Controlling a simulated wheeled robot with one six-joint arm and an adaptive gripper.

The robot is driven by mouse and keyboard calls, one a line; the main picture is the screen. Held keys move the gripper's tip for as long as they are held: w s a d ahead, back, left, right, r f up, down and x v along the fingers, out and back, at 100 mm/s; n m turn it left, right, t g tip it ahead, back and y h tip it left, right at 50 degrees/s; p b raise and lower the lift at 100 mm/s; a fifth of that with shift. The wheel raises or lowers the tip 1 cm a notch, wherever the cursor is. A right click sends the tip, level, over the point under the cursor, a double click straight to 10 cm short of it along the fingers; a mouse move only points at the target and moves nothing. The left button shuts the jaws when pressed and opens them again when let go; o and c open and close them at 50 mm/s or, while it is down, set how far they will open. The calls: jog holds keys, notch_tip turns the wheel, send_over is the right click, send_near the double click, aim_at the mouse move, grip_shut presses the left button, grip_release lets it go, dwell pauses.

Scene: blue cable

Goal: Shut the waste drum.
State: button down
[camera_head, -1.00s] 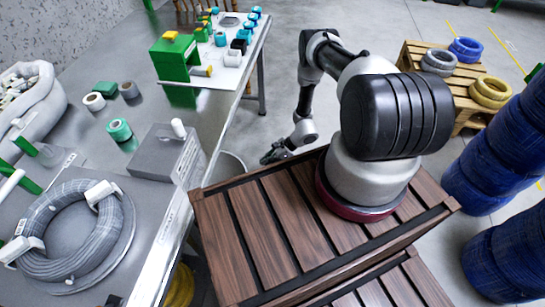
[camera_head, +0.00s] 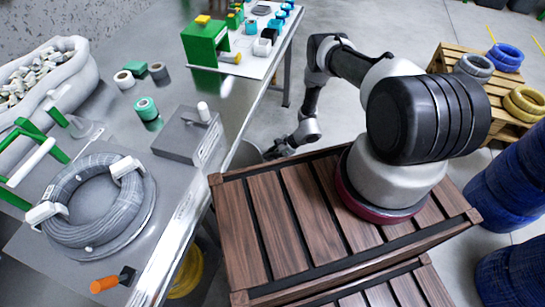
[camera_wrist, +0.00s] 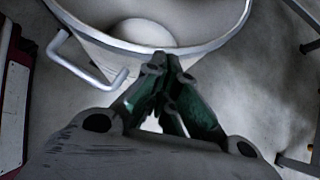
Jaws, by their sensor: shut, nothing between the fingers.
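The waste drum (camera_wrist: 205,50) is a pale metal container with a round rim and a U-shaped bar handle (camera_wrist: 97,75) on its left side in the wrist view. Its top is open there, and a pale round shape (camera_wrist: 146,32) shows inside. My gripper (camera_wrist: 168,63) is shut and empty, with its fingertips overlapping the near rim in the picture; I cannot tell if they touch it. In the head view my gripper (camera_head: 277,149) is small beside the table edge, and the drum (camera_head: 246,155) is mostly hidden behind the table. No lid is clearly visible.
The grey table (camera_head: 165,85) borders the drum on the left. It holds a grey cable coil (camera_head: 67,220), a grey box (camera_head: 185,140) and an orange-handled tool (camera_head: 104,284). A pallet (camera_head: 440,65) with cable coils and blue stacks (camera_head: 510,175) stand at right.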

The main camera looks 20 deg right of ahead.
jog(key=w+a, duration=0.1)
jog(key=a, duration=0.1)
jog(key=w+a, duration=0.3)
jog(key=a, duration=0.1)
jog(key=shift+w+a, duration=0.25)
jog(key=shift+a, duration=0.1)
jog(key=shift+r, duration=0.1)
jog(key=shift+d, duration=0.35)
send_near(255, 151)
jog(key=s+d+r, duration=0.2)
jog(key=d, duration=0.1)
jog(key=shift+s+r, duration=0.1)
jog(key=shift+s, duration=0.3)
